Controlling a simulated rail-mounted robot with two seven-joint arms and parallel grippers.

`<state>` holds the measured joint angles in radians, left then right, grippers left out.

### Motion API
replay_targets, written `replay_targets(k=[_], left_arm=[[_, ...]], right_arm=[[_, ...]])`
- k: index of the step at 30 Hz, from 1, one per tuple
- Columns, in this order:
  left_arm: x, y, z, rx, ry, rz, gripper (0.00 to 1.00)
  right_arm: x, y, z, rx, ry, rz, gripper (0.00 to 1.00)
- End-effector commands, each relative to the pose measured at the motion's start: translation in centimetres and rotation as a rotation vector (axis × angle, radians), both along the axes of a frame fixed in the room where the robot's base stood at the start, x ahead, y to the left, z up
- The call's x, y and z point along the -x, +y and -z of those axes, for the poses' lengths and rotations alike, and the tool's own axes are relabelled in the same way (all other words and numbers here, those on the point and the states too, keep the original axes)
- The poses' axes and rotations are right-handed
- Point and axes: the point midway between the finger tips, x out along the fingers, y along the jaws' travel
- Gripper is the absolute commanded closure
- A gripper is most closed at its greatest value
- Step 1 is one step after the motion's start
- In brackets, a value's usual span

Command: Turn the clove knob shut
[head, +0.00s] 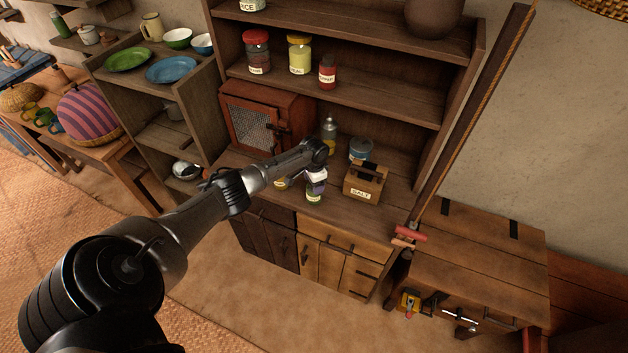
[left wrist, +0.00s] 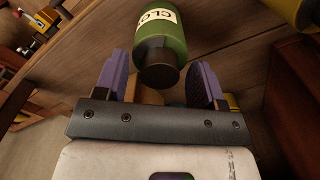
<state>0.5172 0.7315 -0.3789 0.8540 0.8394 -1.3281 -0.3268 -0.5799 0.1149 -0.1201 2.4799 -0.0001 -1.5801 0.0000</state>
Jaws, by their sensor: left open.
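The clove jar (head: 314,194) stands on the wooden counter, below my left gripper (head: 317,177) in the head view. In the left wrist view it is a green jar (left wrist: 165,38) with a pale label on which "CLO" can be read. Its dark round knob (left wrist: 158,77) points toward my left gripper (left wrist: 159,72). The two purple fingers are open, one on each side of the knob, with a gap visible on both sides. In the head view the gripper hides the jar's top. My right gripper is in neither view.
A wooden salt box (head: 364,184) stands right of the jar, with a blue-grey tin (head: 361,150) and a bottle (head: 329,130) behind. A red mesh-door cabinet (head: 264,118) stands at the counter's back left. Shelves with jars rise behind. The counter's front right is clear.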

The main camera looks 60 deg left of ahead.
Motion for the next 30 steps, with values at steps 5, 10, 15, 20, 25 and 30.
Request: replay_targets(k=[5, 10, 15, 20, 25, 30], left_arm=[[0.0, 0.1, -1.3, -0.001, -0.001, 0.001, 0.37], [0.0, 0.1, -4.4, -0.002, -0.002, 0.002, 0.37], [0.0, 0.1, -7.8, -0.002, -0.002, 0.001, 0.37], [0.0, 0.1, -10.5, -0.002, -0.002, 0.0, 0.37], [0.0, 0.0, -12.5, 0.0, -0.002, 0.001, 0.37], [0.0, 0.0, -13.6, -0.001, -0.001, 0.0, 0.37]], right_arm=[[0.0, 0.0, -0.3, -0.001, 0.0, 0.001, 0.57], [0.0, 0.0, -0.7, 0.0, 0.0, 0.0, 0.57], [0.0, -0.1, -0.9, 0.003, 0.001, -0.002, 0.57], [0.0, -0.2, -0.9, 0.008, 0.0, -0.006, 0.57], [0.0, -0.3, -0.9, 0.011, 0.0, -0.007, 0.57], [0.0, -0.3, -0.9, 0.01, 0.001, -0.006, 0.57]])
